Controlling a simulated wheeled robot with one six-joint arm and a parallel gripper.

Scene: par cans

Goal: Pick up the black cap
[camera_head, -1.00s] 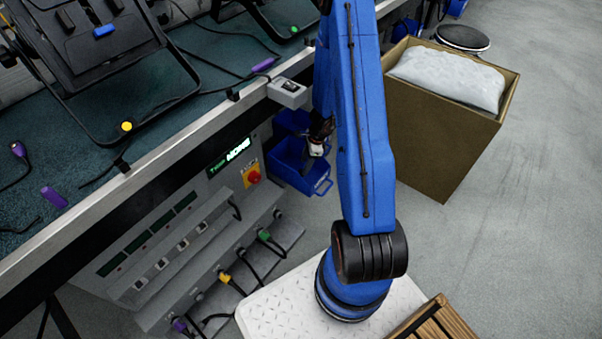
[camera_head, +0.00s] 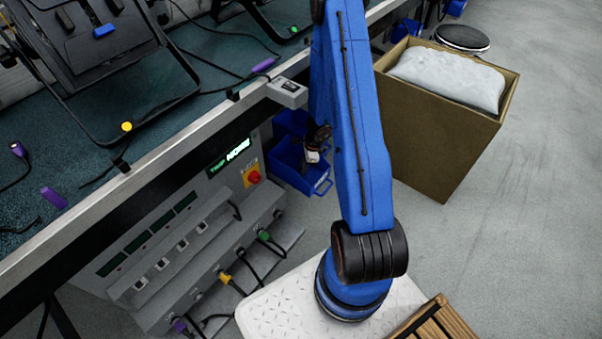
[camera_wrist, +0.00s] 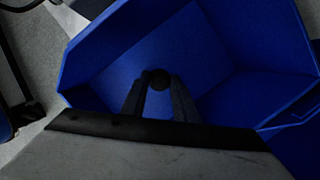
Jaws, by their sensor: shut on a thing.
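The black cap (camera_wrist: 159,79) is a small dark round thing between the fingertips of my gripper (camera_wrist: 158,88) in the wrist view. My gripper is shut on it. Behind the cap in that view is the inside of a blue bin (camera_wrist: 215,45), and the cap is over or within it; its height above the floor of the bin is hard to tell. In the head view my gripper (camera_head: 314,158) is partly hidden beside my blue arm, at the blue bin (camera_head: 318,185). The cap cannot be made out there.
A second blue bin (camera_head: 290,122) sits just behind. A control panel (camera_head: 225,185) with cables stands to the left, under the workbench edge (camera_head: 180,143). A cardboard box (camera_head: 430,145) with a white bag (camera_head: 450,78) is to the right. The grey floor (camera_head: 530,220) at right is clear.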

